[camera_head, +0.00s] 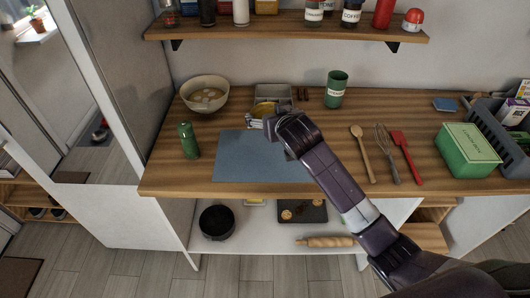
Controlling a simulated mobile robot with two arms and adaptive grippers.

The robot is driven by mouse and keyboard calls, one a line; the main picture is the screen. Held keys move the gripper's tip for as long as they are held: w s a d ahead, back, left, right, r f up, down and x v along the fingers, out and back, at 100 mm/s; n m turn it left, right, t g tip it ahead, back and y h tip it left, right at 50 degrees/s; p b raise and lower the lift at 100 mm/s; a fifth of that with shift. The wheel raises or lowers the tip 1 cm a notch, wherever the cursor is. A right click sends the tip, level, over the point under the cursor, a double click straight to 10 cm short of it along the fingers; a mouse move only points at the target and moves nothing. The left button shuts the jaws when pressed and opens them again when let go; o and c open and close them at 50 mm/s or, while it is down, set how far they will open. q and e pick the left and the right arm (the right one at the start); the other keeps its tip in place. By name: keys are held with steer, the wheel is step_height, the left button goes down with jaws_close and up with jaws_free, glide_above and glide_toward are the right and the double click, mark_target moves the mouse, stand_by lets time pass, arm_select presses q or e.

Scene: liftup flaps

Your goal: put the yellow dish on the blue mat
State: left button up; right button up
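The yellow dish (263,108) is a small yellow piece just beyond my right gripper, at the front of a grey metal tray. Its lower part is partly hidden by the gripper. The blue mat (240,160) lies flat near the counter's front edge, its right part covered by my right arm. My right gripper (270,123) reaches in from the lower right, over the far right part of the mat, close to the dish. Its fingers are mostly hidden behind the wrist, so I cannot tell whether it grips the dish. My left gripper is not in view.
The grey tray (285,95) and a bowl (205,93) stand at the back. A green bottle (188,141) is left of the mat. A green canister (336,89), a wooden spoon (361,150), a whisk, a red spatula (405,153) and a green box (467,150) are to the right.

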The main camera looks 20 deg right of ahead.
step_height(320, 180, down, 12)
steer(key=shift+r+p, duration=0.1)
steer(key=shift+p, duration=0.35)
step_height(320, 180, down, 4)
steer(key=shift+r, duration=0.1)
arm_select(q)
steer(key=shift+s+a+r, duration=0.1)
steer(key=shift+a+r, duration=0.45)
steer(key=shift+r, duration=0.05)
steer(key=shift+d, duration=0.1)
arm_select(e)
steer(key=o, duration=1.2)
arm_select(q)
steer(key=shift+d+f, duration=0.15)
